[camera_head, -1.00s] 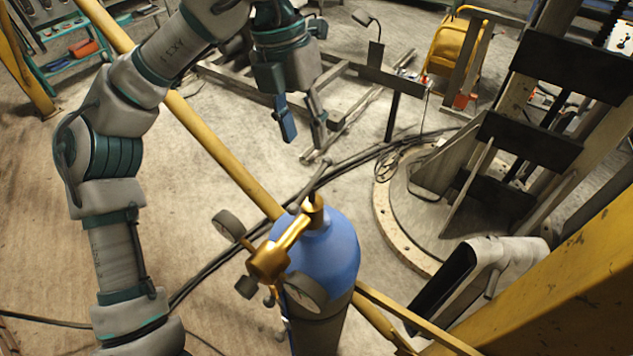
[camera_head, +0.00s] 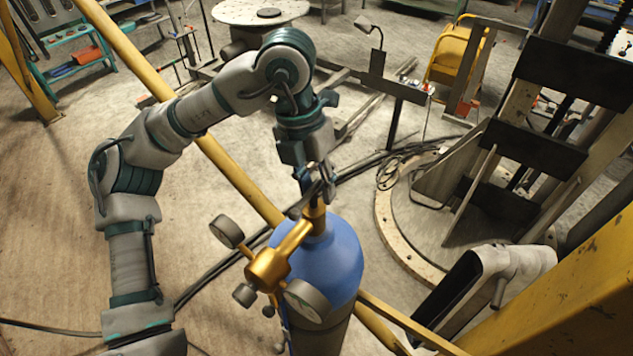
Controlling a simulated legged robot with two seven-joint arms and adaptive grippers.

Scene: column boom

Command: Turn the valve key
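A blue gas cylinder (camera_head: 340,262) stands upright below the middle of the view, with a brass valve and regulator (camera_head: 268,268) and round gauges on top. The valve key (camera_head: 298,208) is a thin grey lever at the top of the brass valve; its far part is hidden by my gripper. My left gripper (camera_head: 318,188) points down right at the key, just above the valve. Its fingers overlap the key in the picture; I cannot tell whether they are closed on it. My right gripper is not in view.
A yellow rail (camera_head: 225,165) runs diagonally behind the cylinder. A light grey casing with a black face (camera_head: 445,298) and a yellow beam (camera_head: 570,300) take up the lower right. Dark cables cross the floor.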

